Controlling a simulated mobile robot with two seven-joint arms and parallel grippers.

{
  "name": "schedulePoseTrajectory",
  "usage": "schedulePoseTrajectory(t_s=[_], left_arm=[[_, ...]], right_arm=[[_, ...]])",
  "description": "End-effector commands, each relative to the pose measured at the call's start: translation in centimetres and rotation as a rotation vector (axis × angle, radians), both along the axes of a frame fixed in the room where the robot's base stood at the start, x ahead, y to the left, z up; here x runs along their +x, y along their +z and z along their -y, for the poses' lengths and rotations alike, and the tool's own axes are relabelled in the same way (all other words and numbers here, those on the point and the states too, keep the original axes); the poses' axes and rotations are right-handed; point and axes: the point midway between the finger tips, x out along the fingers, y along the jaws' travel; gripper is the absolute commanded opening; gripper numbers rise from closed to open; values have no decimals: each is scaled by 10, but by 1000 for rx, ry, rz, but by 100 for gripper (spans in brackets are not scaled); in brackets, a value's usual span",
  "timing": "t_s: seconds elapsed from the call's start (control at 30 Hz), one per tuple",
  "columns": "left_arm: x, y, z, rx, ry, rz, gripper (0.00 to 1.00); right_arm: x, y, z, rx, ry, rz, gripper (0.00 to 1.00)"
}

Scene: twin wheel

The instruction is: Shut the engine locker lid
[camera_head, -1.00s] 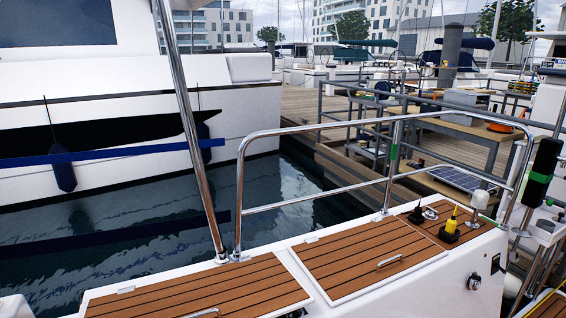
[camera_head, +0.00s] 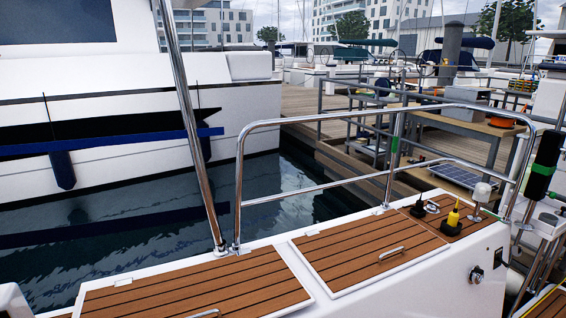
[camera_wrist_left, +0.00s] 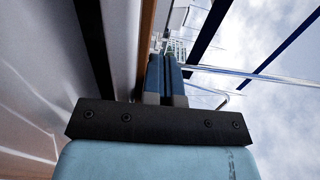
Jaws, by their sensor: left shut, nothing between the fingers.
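Two teak-slatted lids lie flat in the white deck in the head view. The middle lid (camera_head: 365,240) has a metal handle (camera_head: 392,253), and the left lid (camera_head: 190,290) has its handle partly cut off at the bottom edge. I cannot tell which, if either, is the engine locker lid. Neither gripper shows in the head view. In the left wrist view my left gripper (camera_wrist_left: 166,56) has its blue fingers together, with nothing between them. A pale panel (camera_wrist_left: 50,60) with a brown edge (camera_wrist_left: 147,35) is close on its left; I cannot tell whether they touch.
A steel rail (camera_head: 300,122) runs along the deck's far side, with a slanting pole (camera_head: 190,120) at its left. A yellow-topped fitting (camera_head: 453,220) stands near the deck's right end. Water, a moored white boat (camera_head: 120,100) and the dock (camera_head: 300,100) lie beyond.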

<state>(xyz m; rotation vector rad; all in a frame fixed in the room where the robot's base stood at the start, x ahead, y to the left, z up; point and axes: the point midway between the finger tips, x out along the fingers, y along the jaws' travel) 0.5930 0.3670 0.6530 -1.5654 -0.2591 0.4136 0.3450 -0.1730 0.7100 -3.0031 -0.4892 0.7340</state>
Motion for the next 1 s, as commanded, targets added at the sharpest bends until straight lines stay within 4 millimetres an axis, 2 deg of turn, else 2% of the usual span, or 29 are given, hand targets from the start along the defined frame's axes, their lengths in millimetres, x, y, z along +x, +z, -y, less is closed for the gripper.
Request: schedulePoseTrajectory(t_s=[0.87, 1.0], left_arm=[[0, -25, 0, 0, 1, -3, 0], [-3, -25, 0, -1, 1, -5, 0]], right_arm=[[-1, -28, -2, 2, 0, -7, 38], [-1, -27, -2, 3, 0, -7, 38]])
